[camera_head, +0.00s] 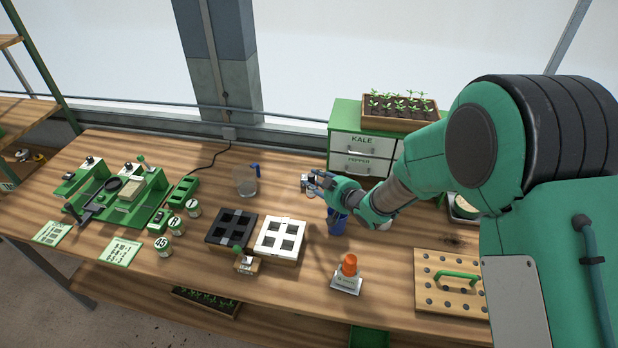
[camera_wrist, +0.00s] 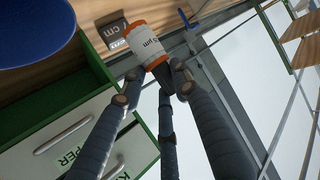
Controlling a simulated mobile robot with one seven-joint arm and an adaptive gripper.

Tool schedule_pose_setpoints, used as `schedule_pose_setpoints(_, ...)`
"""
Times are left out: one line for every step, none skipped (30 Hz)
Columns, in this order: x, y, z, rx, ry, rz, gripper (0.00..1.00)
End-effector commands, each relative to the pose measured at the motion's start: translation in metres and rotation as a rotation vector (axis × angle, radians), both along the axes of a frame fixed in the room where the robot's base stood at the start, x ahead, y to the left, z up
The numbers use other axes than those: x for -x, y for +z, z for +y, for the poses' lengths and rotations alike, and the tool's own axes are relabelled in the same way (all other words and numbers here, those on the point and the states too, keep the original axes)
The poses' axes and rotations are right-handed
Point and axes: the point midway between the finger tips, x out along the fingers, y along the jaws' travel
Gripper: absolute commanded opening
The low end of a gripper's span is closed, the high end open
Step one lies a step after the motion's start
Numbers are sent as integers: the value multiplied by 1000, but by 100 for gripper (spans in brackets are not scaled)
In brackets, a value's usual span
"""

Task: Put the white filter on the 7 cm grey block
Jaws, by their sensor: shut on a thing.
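The white filter (camera_wrist: 143,46) is a short white cylinder with orange bands at its ends and "µm" lettering. My gripper (camera_wrist: 155,74) is shut on it near one end in the wrist view. The grey block (camera_wrist: 114,32), marked "cm", is on the wooden table just beyond and left of the filter in that view. The filter overlaps the block's edge there; I cannot tell whether they touch. In the head view my gripper (camera_head: 316,184) is over the back middle of the table, and the filter and block are small and partly hidden there.
A green cabinet (camera_head: 343,143) with drawers stands right behind my gripper. A blue cup (camera_head: 337,222) stands in front of it, and a clear jug (camera_head: 244,181) with a blue handle to its left. Black and white trays (camera_head: 266,251) lie nearer the front.

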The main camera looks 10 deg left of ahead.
Motion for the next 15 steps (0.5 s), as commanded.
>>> schedule_pose_setpoints(0,0,0,0,0,0,6)
schedule_pose_setpoints(0,0,0,0,0,0,6)
schedule_pose_setpoints(0,0,0,0,0,0,6)
schedule_pose_setpoints(0,0,0,0,0,0,6)
schedule_pose_setpoints(0,0,0,0,0,0,6)
schedule_pose_setpoints(0,0,0,0,0,0,6)
schedule_pose_setpoints(0,0,0,0,0,0,6)
schedule_pose_setpoints(0,0,0,0,0,0,6)
schedule_pose_setpoints(-1,0,0,0,0,0,6)
schedule_pose_setpoints(-1,0,1,-1,0,-1,6)
schedule_pose_setpoints(-2,0,1,-1,0,-1,6)
schedule_pose_setpoints(-3,0,2,-1,0,-1,6)
schedule_pose_setpoints(-5,0,2,-1,0,-1,6)
schedule_pose_setpoints(-7,-1,3,-1,0,-1,6)
schedule_pose_setpoints(-10,-1,5,-1,0,-1,6)
